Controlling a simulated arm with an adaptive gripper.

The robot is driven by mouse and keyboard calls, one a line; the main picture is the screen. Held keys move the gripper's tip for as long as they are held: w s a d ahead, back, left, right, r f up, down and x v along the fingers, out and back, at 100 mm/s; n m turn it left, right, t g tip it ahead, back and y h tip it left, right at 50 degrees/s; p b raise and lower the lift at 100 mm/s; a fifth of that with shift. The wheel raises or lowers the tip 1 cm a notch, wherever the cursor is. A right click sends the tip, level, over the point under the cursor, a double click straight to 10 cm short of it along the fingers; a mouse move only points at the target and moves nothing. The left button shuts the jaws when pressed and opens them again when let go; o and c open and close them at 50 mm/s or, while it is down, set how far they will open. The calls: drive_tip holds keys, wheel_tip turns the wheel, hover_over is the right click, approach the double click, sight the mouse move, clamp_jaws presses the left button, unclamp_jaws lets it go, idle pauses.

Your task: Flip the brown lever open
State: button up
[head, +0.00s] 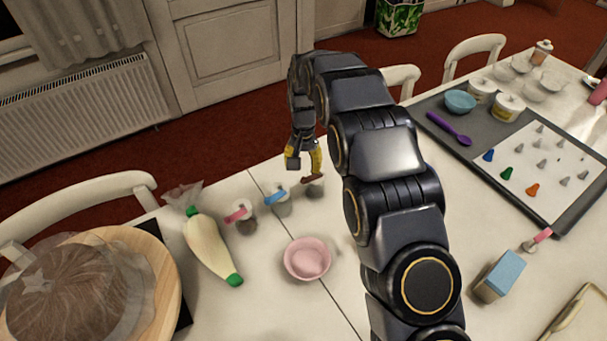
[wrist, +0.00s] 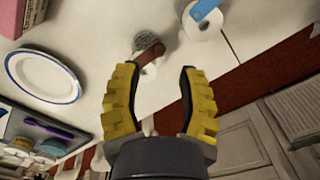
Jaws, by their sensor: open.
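My gripper (head: 303,163) has yellow ridged fingers and is just behind and above the brown lever in the head view. In the wrist view my gripper (wrist: 160,70) is open, with nothing between its fingers. I cannot tell whether a finger touches the lever.
A container with a blue lever (head: 276,197) stands just left, and one with a pink lever (head: 238,214) further left. A pink bowl (head: 307,258) sits in front. A piping bag (head: 211,245) lies left. A grey tray (head: 440,133) with piping tips is at right.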

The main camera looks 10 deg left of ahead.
sight(303, 178)
wheel_tip(303, 178, down, 4)
drive_tip(key=shift+f, duration=0.1)
clamp_jaws()
drive_tip(key=shift+s+d+n, duration=0.4)
drive_tip(key=shift+d+n, duration=0.05)
drive_tip(key=shift+n, duration=0.65)
unclamp_jaws()
